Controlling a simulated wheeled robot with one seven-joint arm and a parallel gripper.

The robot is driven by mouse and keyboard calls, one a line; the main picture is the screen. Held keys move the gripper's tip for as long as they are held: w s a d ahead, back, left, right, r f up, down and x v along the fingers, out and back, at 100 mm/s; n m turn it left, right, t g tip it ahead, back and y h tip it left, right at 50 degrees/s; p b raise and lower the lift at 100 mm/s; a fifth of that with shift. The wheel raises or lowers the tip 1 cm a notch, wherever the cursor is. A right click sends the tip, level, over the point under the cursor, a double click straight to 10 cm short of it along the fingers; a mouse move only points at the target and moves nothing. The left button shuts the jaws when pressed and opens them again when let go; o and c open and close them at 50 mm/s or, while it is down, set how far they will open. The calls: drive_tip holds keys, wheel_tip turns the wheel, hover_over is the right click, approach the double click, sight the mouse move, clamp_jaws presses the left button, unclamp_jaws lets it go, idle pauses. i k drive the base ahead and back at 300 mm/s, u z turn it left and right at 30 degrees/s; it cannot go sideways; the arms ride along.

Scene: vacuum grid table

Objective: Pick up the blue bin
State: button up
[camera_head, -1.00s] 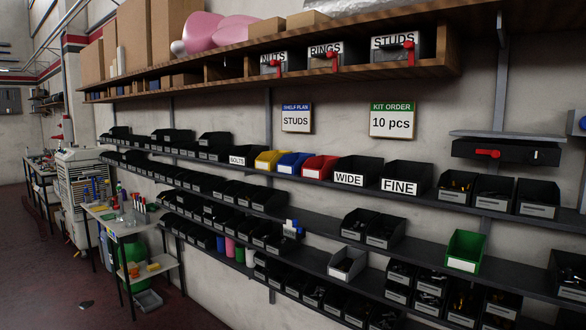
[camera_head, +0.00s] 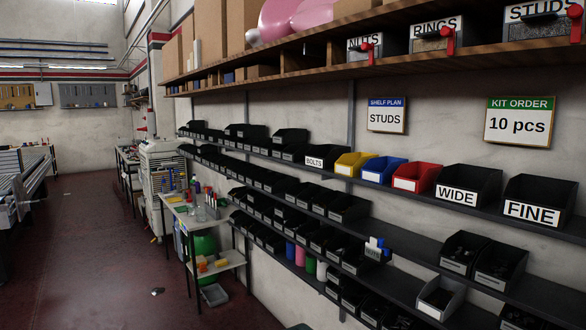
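The blue bin (camera_head: 379,170) sits on the upper bin shelf of the wall rack, right of the middle of the head view. It stands between a yellow bin (camera_head: 355,163) on its left and a red bin (camera_head: 416,176) on its right. It has a blank white label on its front. My gripper is not in view.
Black bins labelled WIDE (camera_head: 467,186) and FINE (camera_head: 538,202) stand further right on that shelf. A small work table (camera_head: 200,222) with bottles stands against the rack at left. The red floor (camera_head: 110,260) at left is clear apart from a small dark object.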

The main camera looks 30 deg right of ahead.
sight(380, 170)
drive_tip(key=u, duration=0.2)
drive_tip(key=i, duration=1.45)
drive_tip(key=z, duration=0.85)
drive_tip(key=i, duration=0.8)
drive_tip(key=z, duration=0.9)
